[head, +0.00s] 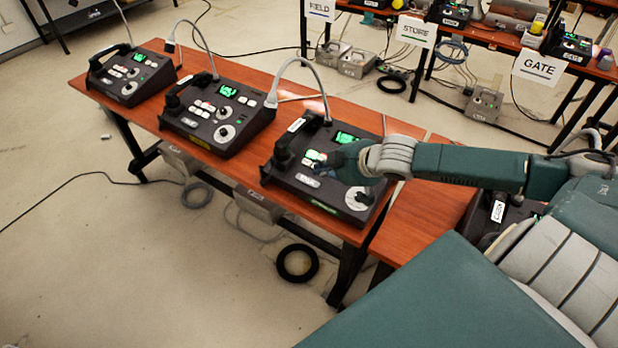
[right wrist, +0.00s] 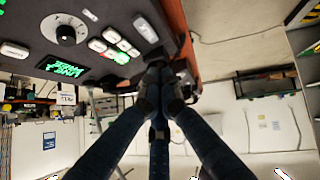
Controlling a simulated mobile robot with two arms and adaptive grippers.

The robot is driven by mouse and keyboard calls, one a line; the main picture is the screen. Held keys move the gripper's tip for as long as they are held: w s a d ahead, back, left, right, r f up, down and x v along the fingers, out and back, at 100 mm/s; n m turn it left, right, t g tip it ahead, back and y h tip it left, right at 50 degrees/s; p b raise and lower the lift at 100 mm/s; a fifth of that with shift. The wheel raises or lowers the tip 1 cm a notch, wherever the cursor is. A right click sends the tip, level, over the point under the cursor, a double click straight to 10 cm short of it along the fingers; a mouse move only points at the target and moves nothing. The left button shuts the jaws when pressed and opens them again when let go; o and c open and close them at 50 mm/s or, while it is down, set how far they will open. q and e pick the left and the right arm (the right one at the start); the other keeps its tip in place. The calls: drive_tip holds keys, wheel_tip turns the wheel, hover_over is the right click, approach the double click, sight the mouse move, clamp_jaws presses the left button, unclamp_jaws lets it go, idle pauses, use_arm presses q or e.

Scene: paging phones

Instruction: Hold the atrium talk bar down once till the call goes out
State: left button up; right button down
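A dark paging phone (head: 290,178) stands at the right end of the near row, with a lit green display, a dial, several small keys and a handset (head: 292,137) on its left side. I cannot read which phone is the atrium one. My right gripper (head: 328,165) is over this phone's panel, its fingers close to the keys and hiding part of it. In the right wrist view the fingers (right wrist: 163,82) come together with nothing seen between them, beside the phone's dark edge. Contact with the panel cannot be told. My left gripper is out of view.
Two similar phones, one in the middle (head: 218,115) and one at the far left (head: 130,75), share the wooden table (head: 245,72). Gooseneck microphones rise behind them. More phones stand on a back table with FIELD, STORE and GATE signs (head: 538,68). Cables lie on the floor.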

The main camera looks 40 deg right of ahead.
drive_tip(key=p, duration=0.1)
approach(301, 179)
drive_tip(key=w, duration=0.1)
drive_tip(key=w+a+r, duration=0.1)
drive_tip(key=w, duration=0.1)
drive_tip(key=shift+w+a+r, duration=0.1)
drive_tip(key=shift+a, duration=0.15)
drive_tip(key=f, duration=0.3)
drive_tip(key=shift+w+d+f+p, duration=0.25)
drive_tip(key=shift+w+d+p, duration=0.1)
drive_tip(key=shift+p, duration=0.05)
drive_tip(key=shift+d+f, duration=0.15)
drive_tip(key=shift+f, duration=0.35)
